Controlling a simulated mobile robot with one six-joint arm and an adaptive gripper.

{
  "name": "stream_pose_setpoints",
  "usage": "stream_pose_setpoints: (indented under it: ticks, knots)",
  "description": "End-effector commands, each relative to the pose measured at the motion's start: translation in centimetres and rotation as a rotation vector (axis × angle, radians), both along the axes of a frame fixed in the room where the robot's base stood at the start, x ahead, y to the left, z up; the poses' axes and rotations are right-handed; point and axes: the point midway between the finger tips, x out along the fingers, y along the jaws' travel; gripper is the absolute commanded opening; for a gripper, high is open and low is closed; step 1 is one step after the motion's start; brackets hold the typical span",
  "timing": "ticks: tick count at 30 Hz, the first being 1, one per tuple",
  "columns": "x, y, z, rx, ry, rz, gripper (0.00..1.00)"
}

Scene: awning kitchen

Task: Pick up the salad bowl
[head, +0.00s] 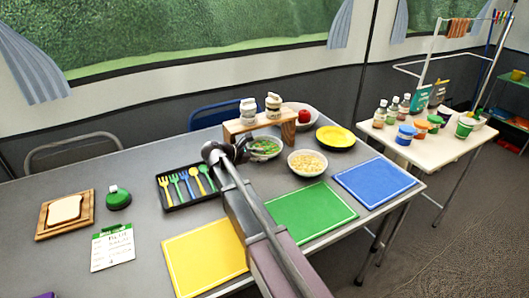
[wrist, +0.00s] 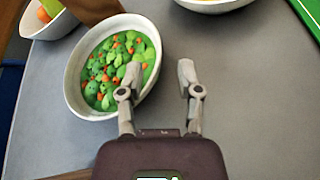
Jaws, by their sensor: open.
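The salad bowl (head: 264,155) is white and filled with green leaves and small orange pieces. It stands on the grey table in front of a wooden riser. In the wrist view the salad bowl (wrist: 72,84) is at upper left, its near right rim between my fingers in the picture. My gripper (wrist: 159,72) is open and empty. Its left finger overlaps the bowl's right part and its right finger is over bare table. I cannot tell the height above the rim or any touch. In the head view my gripper (head: 240,149) is just left of the bowl and partly hides it.
The wooden riser (head: 248,127) bears two jars behind the bowl. A bowl of pale yellow food (head: 307,174) stands to the right, and a bowl with a red fruit (head: 314,117) behind. A black cutlery tray (head: 176,205) lies left. Coloured mats lie in front.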

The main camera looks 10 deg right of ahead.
Motion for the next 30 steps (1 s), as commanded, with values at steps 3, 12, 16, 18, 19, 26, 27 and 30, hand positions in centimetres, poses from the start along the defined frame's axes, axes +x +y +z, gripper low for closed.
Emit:
stream_pose_setpoints:
  ticks: [3,12,16,18,19,26,27,30]
  knots:
    - [0.6,-1.2,-0.8,0.000,0.000,-0.002,0.46]
    - [1.3,-3.6,-1.7,0.000,0.000,-0.001,0.46]
    - [1.4,-3.7,-1.6,0.000,0.000,0.000,0.46]
    - [1.4,-3.7,-1.6,0.000,0.000,0.000,0.46]
    - [1.4,-3.7,-1.6,0.000,0.000,0.000,0.46]
    - [1.4,-3.7,-1.6,0.000,0.000,0.000,0.46]
    - [1.4,-3.7,-1.6,0.000,0.000,0.000,0.46]
    - [1.4,-3.7,-1.6,0.000,0.000,0.000,0.43]
